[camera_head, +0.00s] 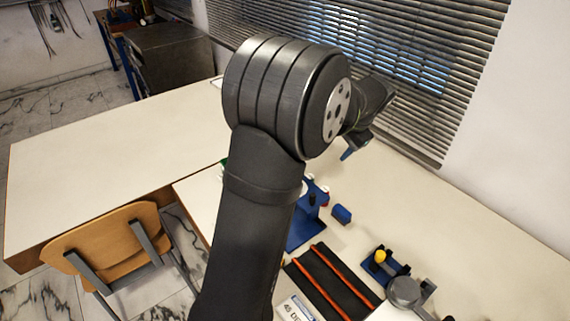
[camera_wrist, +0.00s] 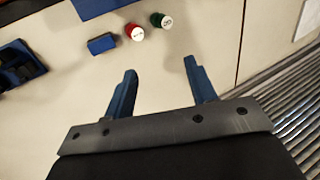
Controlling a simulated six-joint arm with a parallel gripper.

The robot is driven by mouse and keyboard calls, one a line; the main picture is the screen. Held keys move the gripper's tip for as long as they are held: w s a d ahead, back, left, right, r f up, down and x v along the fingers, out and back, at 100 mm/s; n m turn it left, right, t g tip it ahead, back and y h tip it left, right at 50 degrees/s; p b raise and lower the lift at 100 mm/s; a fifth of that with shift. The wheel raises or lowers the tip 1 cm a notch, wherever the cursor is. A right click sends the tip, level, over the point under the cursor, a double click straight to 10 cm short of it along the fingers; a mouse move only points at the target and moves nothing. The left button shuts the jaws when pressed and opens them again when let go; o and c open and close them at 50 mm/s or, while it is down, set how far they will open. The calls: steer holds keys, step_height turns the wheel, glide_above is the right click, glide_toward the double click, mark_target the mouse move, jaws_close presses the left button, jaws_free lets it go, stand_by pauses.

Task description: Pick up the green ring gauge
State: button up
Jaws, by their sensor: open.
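The green ring gauge (camera_wrist: 166,23) stands on the table near the top of the wrist view, with a pale marked top. A red gauge (camera_wrist: 135,33) stands just left of it, also with a pale top. My gripper (camera_wrist: 162,65) has two blue fingers spread wide with nothing between them; both gauges lie beyond the fingertips. In the head view my gripper (camera_head: 347,154) hangs over the table at the right of my arm. A small green patch (camera_head: 224,162) shows at the edge of my arm there; my arm hides most of what it belongs to.
A blue block (camera_wrist: 101,44) lies left of the red gauge. A blue stand (camera_head: 303,230) is partly behind my arm. A dark mat with red strips (camera_head: 318,272) and a blue fixture with a yellow knob (camera_head: 380,256) are nearer. Window blinds (camera_head: 440,60) border the table.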

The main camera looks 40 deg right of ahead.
steer(key=w+f+m+g, duration=0.3)
steer(key=w+g, duration=0.2)
steer(key=w, duration=0.5)
steer(key=shift+m, duration=0.3)
steer(key=f, duration=1.2)
steer(key=shift+d+f, duration=0.15)
steer(key=shift+d, duration=0.1)
steer(key=shift+w+a+f, duration=0.1)
steer(key=shift+a+f, duration=0.05)
steer(key=shift+f, duration=1.2)
steer(key=shift+w+a+f, duration=0.1)
steer(key=shift+a+f, duration=0.05)
steer(key=shift+f, duration=1.2)
steer(key=c, duration=1.1)
